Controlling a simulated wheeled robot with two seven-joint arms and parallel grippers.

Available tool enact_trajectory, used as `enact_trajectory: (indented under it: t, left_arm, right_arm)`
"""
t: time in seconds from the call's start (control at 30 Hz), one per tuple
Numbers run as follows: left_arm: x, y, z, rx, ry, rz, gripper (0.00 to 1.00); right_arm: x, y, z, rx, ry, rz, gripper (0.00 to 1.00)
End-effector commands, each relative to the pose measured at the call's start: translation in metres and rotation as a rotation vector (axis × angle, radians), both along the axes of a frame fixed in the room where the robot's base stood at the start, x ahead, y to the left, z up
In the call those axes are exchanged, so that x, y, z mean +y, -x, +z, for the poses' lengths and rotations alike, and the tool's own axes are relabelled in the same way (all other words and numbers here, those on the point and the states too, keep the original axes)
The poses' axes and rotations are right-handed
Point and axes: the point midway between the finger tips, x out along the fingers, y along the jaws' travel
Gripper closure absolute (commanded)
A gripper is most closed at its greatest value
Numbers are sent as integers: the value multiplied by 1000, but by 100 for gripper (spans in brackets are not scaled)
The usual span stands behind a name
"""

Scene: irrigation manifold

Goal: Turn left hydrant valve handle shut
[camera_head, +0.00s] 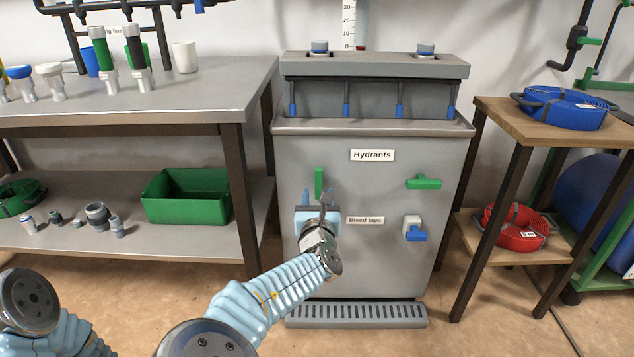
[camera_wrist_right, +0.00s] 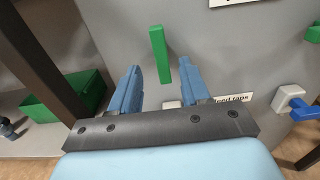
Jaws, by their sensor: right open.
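The left hydrant valve handle (camera_head: 319,183) is a green bar standing upright on the grey cabinet front, below the "Hydrants" label. It also shows in the right wrist view (camera_wrist_right: 159,54), upright, with its lower end in line with the space between my fingertips. My right gripper (camera_head: 319,197) is open and empty, just below the handle; its two blue fingers in the right wrist view (camera_wrist_right: 159,66) point up towards it. I cannot tell whether they touch it. My left gripper is out of view; only part of my left arm shows at the lower left.
A second green handle (camera_head: 424,183) lies horizontal to the right. A blue bleed tap (camera_head: 415,234) sits below it. A metal bench (camera_head: 190,88) with a green bin (camera_head: 187,207) stands left, and a wooden stand (camera_head: 520,122) with coiled hoses stands right.

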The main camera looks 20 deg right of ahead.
Motion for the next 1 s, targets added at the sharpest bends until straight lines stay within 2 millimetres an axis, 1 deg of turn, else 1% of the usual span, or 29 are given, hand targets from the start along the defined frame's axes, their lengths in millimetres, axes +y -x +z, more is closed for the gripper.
enact_trajectory:
  t: [0.03, 0.1, 0.2, 0.33, 0.5, 0.77, 0.87, 1.0]
  left_arm:
    - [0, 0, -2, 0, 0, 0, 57]
    - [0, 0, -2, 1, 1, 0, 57]
    - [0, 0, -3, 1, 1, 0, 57]
    - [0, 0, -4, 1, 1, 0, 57]
    - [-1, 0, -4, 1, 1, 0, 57]
    - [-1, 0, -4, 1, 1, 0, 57]
    - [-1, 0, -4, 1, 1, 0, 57]
    - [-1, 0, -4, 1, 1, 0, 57]
  right_arm:
    - [-4, -12, -1, 0, -3, -2, 54]
    - [-9, -27, -1, -1, -3, -1, 54]
    - [-14, -47, -1, 0, -2, -1, 54]
    - [-19, -65, -1, 0, -2, -1, 54]
    - [-22, -76, -1, 1, -2, 0, 54]
    - [-22, -77, -1, 3, -2, 0, 54]
    - [-22, -77, -1, 3, -2, 0, 68]
    - [-22, -76, -1, 2, -2, 0, 89]
